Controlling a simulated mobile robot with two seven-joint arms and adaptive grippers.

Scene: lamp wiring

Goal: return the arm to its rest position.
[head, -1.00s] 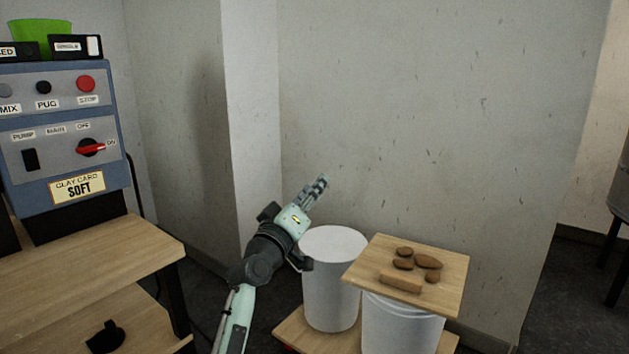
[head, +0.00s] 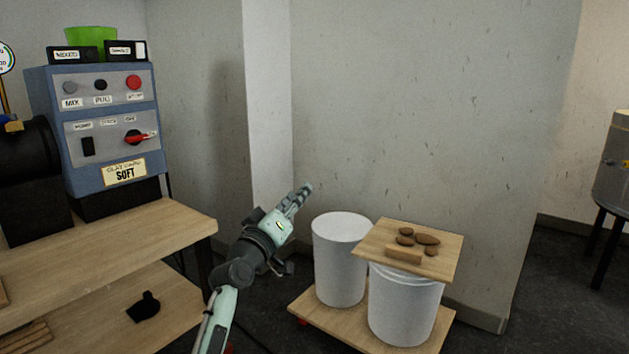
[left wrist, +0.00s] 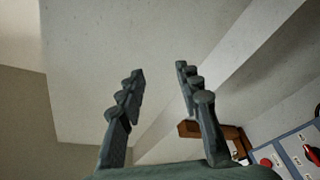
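My left arm rises from the bottom of the head view, and its gripper (head: 303,190) points up and to the right in front of the pale wall. In the left wrist view the two fingers of this gripper (left wrist: 160,88) stand apart with only bare wall between them, so it is open and empty. It touches nothing that I can see. My right gripper is not in view.
A blue control box (head: 110,130) stands on a wooden bench (head: 150,235) at the left. Two white buckets (head: 338,265) (head: 400,312) stand on a low wooden dolly (head: 318,318). A board (head: 375,243) with several brown lumps lies on the right bucket. A metal drum (head: 612,165) stands far right.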

